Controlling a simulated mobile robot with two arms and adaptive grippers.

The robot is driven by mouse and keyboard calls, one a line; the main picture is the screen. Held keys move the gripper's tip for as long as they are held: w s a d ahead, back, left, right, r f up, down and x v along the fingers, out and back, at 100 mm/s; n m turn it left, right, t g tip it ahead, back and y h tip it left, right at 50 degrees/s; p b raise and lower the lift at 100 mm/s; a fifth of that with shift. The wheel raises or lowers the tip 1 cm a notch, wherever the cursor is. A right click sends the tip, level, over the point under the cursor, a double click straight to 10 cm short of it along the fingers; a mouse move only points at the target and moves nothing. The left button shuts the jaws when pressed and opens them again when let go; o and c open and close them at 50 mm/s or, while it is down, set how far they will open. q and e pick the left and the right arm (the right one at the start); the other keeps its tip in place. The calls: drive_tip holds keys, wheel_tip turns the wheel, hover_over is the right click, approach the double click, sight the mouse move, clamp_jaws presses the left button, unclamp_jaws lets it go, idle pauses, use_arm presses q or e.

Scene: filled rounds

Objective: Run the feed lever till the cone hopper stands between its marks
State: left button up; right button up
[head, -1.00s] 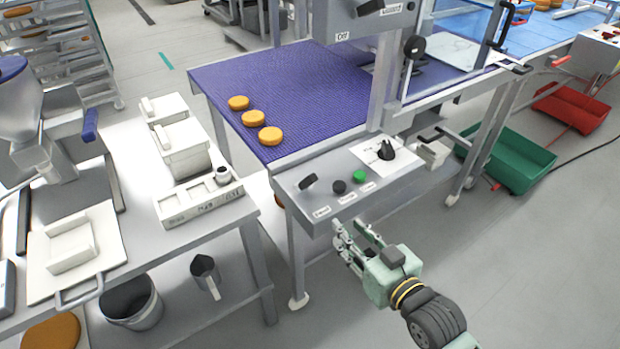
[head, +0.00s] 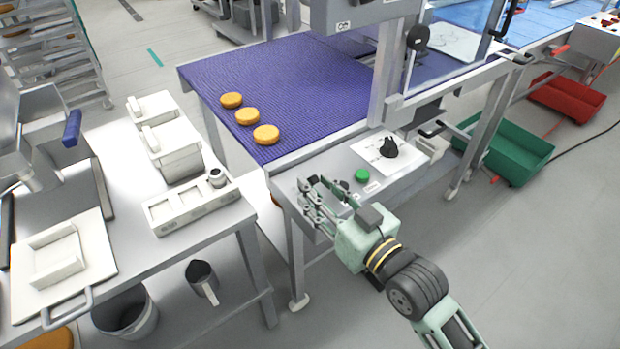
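The control panel (head: 345,175) stands at the front of the purple belt table. It bears a green button (head: 362,175) and a black knob (head: 388,147) on a white plate. A black lever at the panel's left end, clear earlier, is now hidden by my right gripper (head: 315,187). The gripper's fingers are apart over that spot; whether they touch the lever I cannot tell. A grey machine with a hopper (head: 18,115) is cut off at the left edge, with a blue handle (head: 72,128). No marks can be made out. My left gripper is not in view.
Several orange rounds (head: 247,116) lie on the purple belt (head: 290,80). White containers (head: 172,150) and a tray (head: 197,207) stand on the left table. A jug (head: 202,280) and a bucket (head: 125,312) are below. Green (head: 510,155) and red (head: 568,98) bins stand right.

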drive_tip(key=x, duration=0.3)
drive_tip(key=shift+w+a, duration=0.1)
drive_tip(key=shift+c, duration=0.5)
clamp_jaws()
